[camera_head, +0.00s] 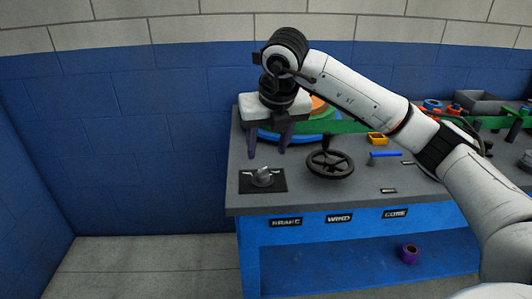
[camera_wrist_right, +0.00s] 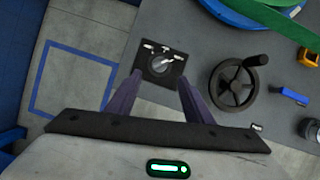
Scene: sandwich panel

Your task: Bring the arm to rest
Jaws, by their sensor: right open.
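My right gripper (camera_head: 267,153) hangs fingers-down over the left part of the workbench (camera_head: 232,205), its two dark purple fingers spread apart with nothing between them. In the right wrist view its fingertips (camera_wrist_right: 160,78) frame a dark square plate with a grey selector knob (camera_wrist_right: 162,65). In the head view this selector knob (camera_head: 263,178) sits on the bench just below and in front of the fingers, apart from them. My right arm reaches in from the right across the bench. My left gripper is out of view.
A black handwheel (camera_head: 330,164) with an upright handle stands right of the knob. A purple roll (camera_head: 409,253) lies on the lower shelf. Floor at left is clear.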

